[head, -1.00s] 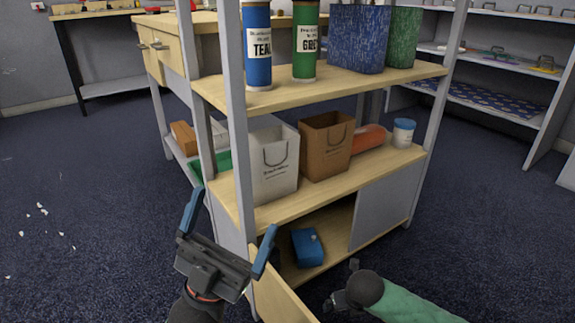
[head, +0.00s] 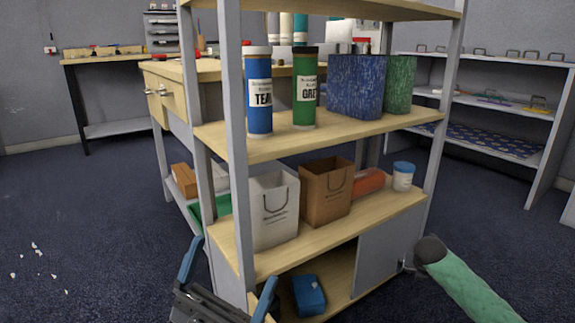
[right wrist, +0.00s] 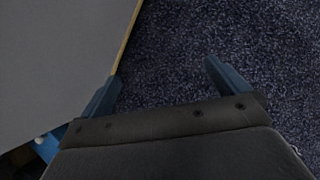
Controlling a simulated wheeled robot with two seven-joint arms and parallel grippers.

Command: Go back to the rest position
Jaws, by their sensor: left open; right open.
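My left gripper (head: 228,277) is open and empty at the bottom of the head view, in front of the shelf unit's left post. My right arm comes in at the lower right of the head view, and its gripper is mostly hidden there behind the arm. In the right wrist view, my right gripper (right wrist: 160,80) is open with nothing between its blue fingers. Its left finger overlaps the edge of a grey panel (right wrist: 50,60), and dark carpet lies beyond the right finger.
The shelf unit (head: 330,238) holds a white bag (head: 272,212), a brown bag (head: 325,195), a blue tube (head: 258,95) and a green tube (head: 304,92). A blue box (head: 307,294) lies on its lowest level. Carpet (head: 85,220) is open at left.

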